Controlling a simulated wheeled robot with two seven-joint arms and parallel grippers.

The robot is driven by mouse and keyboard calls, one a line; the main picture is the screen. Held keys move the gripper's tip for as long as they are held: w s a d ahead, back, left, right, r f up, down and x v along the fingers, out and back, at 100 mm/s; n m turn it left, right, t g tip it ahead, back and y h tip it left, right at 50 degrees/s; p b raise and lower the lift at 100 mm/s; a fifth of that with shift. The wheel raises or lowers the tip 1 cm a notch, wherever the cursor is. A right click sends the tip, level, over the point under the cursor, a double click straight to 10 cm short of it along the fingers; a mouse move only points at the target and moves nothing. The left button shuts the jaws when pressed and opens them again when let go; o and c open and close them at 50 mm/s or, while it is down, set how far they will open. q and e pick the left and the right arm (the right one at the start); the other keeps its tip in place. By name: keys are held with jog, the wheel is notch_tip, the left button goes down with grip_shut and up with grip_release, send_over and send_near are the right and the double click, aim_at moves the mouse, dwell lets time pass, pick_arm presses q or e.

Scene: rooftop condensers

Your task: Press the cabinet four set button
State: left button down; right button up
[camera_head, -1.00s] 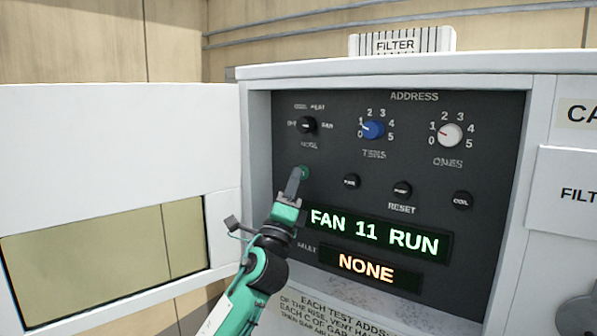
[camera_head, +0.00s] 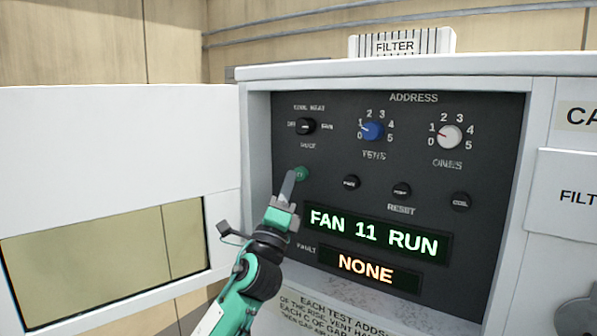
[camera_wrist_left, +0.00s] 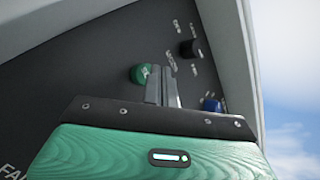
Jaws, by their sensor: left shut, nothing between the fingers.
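A green round button (camera_head: 301,173) sits on the black control panel (camera_head: 480,240) of the open cabinet, below the mode knob. Any label under it is hidden by my left gripper. My left gripper (camera_head: 290,175) is shut and empty. Its fingertips are just left of the green button in the head view; I cannot tell whether they touch it. In the left wrist view the green button (camera_wrist_left: 140,73) shows just left of the shut fingertips (camera_wrist_left: 162,72). The upper display (camera_head: 375,232) reads FAN 11 RUN and the lower display (camera_head: 366,265) reads NONE. My right gripper is not in view.
Black buttons (camera_head: 351,182) lie right of the green one. Above are a black mode knob (camera_head: 306,126), a blue TENS knob (camera_head: 372,130) and a white ONES knob (camera_head: 449,135). The open white door (camera_head: 120,140) stands left. The recess rim surrounds the panel.

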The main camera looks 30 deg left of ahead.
pick_arm(q)
jog(key=s, duration=0.5)
jog(key=shift+a+p, duration=0.25)
jog(key=shift+p, duration=0.15)
dwell(0.7)
